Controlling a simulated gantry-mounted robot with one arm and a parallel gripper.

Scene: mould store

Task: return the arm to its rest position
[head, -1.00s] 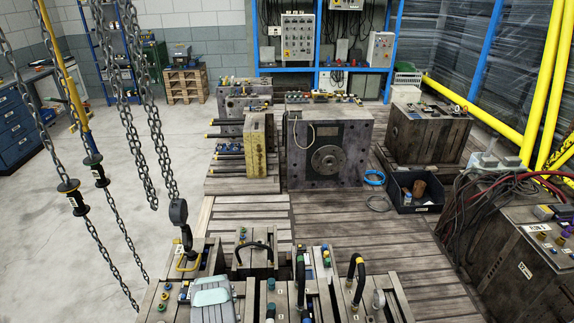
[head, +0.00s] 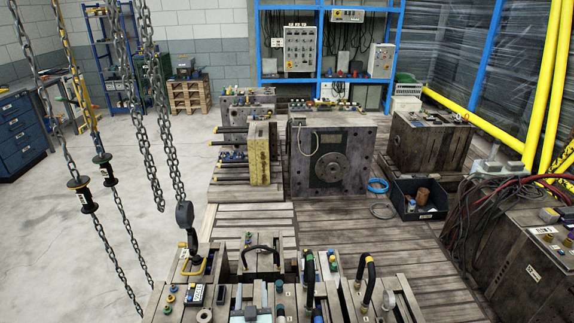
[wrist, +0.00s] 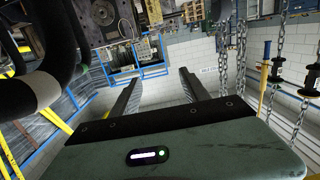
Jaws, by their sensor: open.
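My gripper (wrist: 160,77) is in the wrist view, its two dark fingers spread apart with nothing between them. Its green-grey body fills the bottom of that view. The fingers point towards the white block wall (wrist: 200,60), with clear space around their tips. In the head view, a pale teal-grey piece (head: 250,313) at the bottom edge looks like part of my arm. It is low among the near moulds and mostly cut off by the frame. The fingers cannot be made out there. No rest position is marked in either view.
Hoist chains with a hook (head: 185,215) hang at the left. Near moulds with black handles (head: 365,280) fill the bottom. A large mould (head: 350,165) stands mid-view, with a dark bin (head: 420,213) to its right. A thick dark curved handle (wrist: 40,70) is close in the wrist view.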

